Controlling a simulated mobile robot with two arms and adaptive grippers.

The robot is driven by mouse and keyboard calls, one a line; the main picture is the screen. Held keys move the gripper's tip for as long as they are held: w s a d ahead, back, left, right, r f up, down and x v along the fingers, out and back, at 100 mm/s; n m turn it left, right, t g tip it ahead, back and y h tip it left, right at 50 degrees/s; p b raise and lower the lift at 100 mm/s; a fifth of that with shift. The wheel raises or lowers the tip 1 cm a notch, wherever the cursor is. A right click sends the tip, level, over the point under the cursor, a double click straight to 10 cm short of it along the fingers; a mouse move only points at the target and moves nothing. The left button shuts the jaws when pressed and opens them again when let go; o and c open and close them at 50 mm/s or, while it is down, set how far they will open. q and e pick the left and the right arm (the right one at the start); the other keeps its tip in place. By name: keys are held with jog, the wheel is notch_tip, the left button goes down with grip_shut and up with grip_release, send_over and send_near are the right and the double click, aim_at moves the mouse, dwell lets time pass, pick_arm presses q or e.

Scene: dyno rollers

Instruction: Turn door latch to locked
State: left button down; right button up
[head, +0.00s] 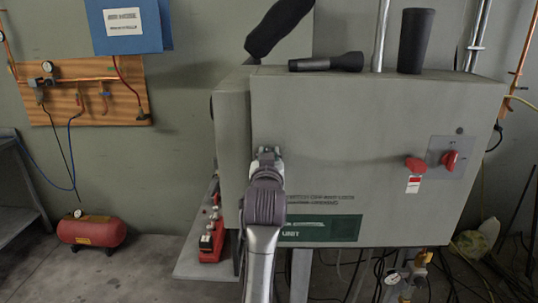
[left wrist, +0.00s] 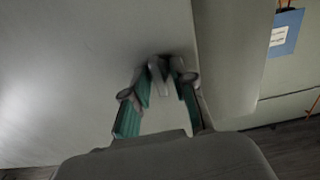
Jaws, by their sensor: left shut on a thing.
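The grey cabinet (head: 345,120) fills the middle of the head view, its flat front facing me. My left gripper (head: 267,155) reaches up to the left part of that front, near its left edge. In the left wrist view the gripper (left wrist: 160,80) has its teal-sided fingers either side of a small light grey latch (left wrist: 158,72) on the grey panel, and it is shut on it. In the head view the gripper mostly hides the latch, so its exact angle is hard to tell. My right gripper is not in view.
Two red knobs, one at centre right (head: 415,164) and one on a plate (head: 449,160), sit on the cabinet front. A red air tank (head: 91,230) is on the floor at left.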

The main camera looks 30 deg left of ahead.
aim_at(269, 114)
pick_arm(q)
jog(key=c, duration=1.4)
grip_release()
jog(key=shift+f, duration=0.45)
jog(key=shift+o, duration=0.7)
jog(key=shift+w+a, duration=0.2)
jog(key=shift+w, duration=0.05)
jog(key=shift+r, duration=0.2)
jog(key=shift+s+r, duration=0.1)
jog(key=shift+r, duration=0.25)
notch_tip(269, 114, up, 10)
jog(key=shift+a+f, duration=0.1)
jog(key=shift+f, duration=0.15)
